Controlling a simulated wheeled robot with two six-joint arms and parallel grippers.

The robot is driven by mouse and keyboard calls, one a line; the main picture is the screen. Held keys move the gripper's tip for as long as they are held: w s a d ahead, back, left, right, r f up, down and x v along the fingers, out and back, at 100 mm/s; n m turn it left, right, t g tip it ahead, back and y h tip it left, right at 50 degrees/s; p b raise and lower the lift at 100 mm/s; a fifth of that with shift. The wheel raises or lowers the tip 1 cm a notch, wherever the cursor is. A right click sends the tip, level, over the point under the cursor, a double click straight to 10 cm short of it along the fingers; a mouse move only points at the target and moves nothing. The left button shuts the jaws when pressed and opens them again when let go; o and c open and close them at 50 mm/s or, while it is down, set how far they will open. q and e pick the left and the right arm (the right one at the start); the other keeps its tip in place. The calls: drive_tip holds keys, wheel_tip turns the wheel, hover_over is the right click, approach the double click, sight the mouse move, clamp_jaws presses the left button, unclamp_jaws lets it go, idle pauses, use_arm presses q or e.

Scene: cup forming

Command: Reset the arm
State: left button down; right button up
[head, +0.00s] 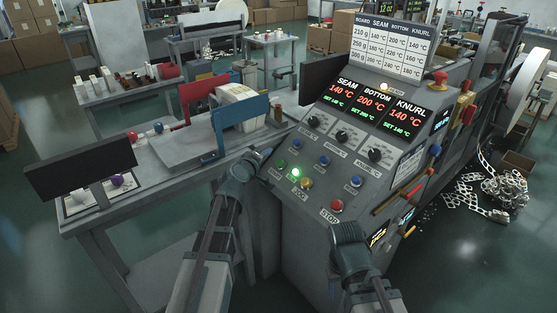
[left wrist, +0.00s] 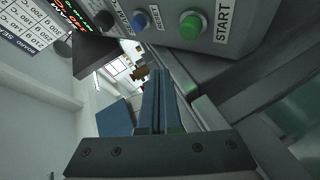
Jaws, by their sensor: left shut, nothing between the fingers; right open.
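My left gripper (head: 265,154) is at the left edge of the grey control panel (head: 305,208), beside its lower button rows. The left wrist view shows its two long blue-grey fingers (left wrist: 158,80) side by side, shut with nothing between them. The green START button (left wrist: 190,26) is above the fingers in that view, apart from them. In the head view a green button (head: 295,172) is lit. My right gripper (head: 346,231) is open and empty near the panel's lower front, just below the red STOP button (head: 337,205); its fingertips are hard to make out.
Left of the panel is a workbench (head: 165,178) with a red plate (head: 199,93), blue plates (head: 240,125) and a dark screen (head: 78,168). A red lever (head: 412,187) sticks out at the machine's right side. Scrap strips (head: 490,195) lie on the floor beyond.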

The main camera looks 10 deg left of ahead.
use_arm(q)
drive_tip(key=shift+d, duration=0.1)
idle(0.4)
drive_tip(key=s+d+f+m+g+h, duration=0.1)
drive_tip(key=s+d+m, duration=0.1)
drive_tip(key=d, duration=0.2)
drive_tip(key=s+d+f+m+g+p, duration=0.1)
drive_tip(key=s+d+f+m+g, duration=0.1)
drive_tip(key=s+d, duration=0.1)
drive_tip(key=s+d+f+m+g+h+p, duration=0.1)
drive_tip(key=s+d+m, duration=0.1)
drive_tip(key=d, duration=0.3)
drive_tip(key=shift+s+d+f+g+h, duration=0.25)
drive_tip(key=shift+d+g+h, duration=0.05)
drive_tip(key=shift+d+g, duration=0.1)
drive_tip(key=s+d+f+m+g+p, duration=0.1)
drive_tip(key=s+d+f+m+g, duration=0.15)
drive_tip(key=s, duration=0.25)
drive_tip(key=s+d+f+m+g+p, duration=0.1)
drive_tip(key=s+d+m+g, duration=0.1)
drive_tip(key=s+d, duration=0.15)
drive_tip(key=s+a+f+m+g+y+p, duration=0.1)
drive_tip(key=s+m+g+y, duration=0.1)
drive_tip(key=s, duration=0.7)
drive_tip(key=s+a+m+g+y+p, duration=0.1)
drive_tip(key=s+m+g+y, duration=0.2)
drive_tip(key=s, duration=0.6)
drive_tip(key=shift+s+f+g+y+p, duration=0.15)
drive_tip(key=shift+f+g+y+p, duration=0.25)
drive_tip(key=shift+y, duration=0.3)
